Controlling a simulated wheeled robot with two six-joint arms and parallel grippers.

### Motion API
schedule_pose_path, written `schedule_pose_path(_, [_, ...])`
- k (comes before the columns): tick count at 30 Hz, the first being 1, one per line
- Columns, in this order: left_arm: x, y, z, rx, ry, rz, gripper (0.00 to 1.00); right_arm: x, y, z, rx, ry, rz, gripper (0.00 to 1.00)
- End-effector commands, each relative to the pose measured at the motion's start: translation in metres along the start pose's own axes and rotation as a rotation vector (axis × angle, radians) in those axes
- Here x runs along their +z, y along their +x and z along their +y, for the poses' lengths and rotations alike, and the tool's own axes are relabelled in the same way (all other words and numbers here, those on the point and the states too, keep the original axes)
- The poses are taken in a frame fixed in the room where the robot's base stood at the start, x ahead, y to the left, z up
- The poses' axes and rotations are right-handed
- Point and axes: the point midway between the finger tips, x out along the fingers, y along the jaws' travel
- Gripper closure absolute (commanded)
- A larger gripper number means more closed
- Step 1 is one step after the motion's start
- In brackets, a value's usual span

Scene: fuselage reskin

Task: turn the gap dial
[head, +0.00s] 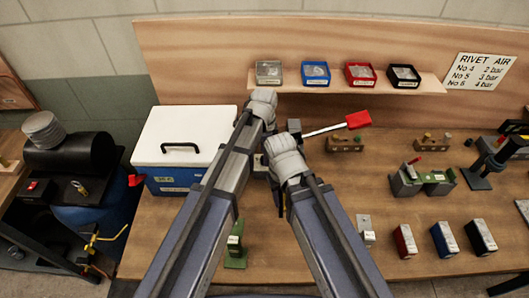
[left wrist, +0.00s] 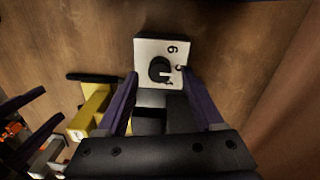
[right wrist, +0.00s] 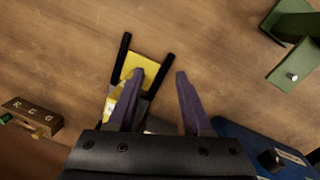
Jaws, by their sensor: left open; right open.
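The gap dial (left wrist: 148,48) is a white square plate with a black round knob (left wrist: 160,69) and dark digits, a 6 among them, in the left wrist view. My left gripper (left wrist: 160,73) is open, with its purple fingers on either side of the plate's lower part and the knob between the tips. I cannot tell whether they touch it. My right gripper (right wrist: 160,73) is open over a yellow part (right wrist: 130,84) between black bars. In the head view my arms hide the dial and the fingertips.
A red-handled lever (head: 357,119) sticks out right of my grippers. A white-lidded cooler (head: 186,125) stands left. A shelf (head: 335,88) with several small trays runs behind. Several blocks stand at right, including a red one (head: 404,241). A green bracket (right wrist: 290,62) stands nearby.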

Motion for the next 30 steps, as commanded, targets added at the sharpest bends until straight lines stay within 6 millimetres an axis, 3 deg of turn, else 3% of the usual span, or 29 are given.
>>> schedule_pose_path(1, [0.000,-0.012,0.000,0.000,0.000,0.000,0.31,0.001,-0.012,0.001,0.000,0.000,0.000,0.50])
schedule_pose_path(12, [0.000,-0.059,0.000,0.000,0.000,0.000,0.31,0.003,-0.058,0.006,0.000,-0.001,0.000,0.50])
schedule_pose_path(30, [0.000,-0.062,0.000,0.000,0.000,0.000,0.31,0.004,-0.062,0.006,0.000,-0.001,0.000,0.50])
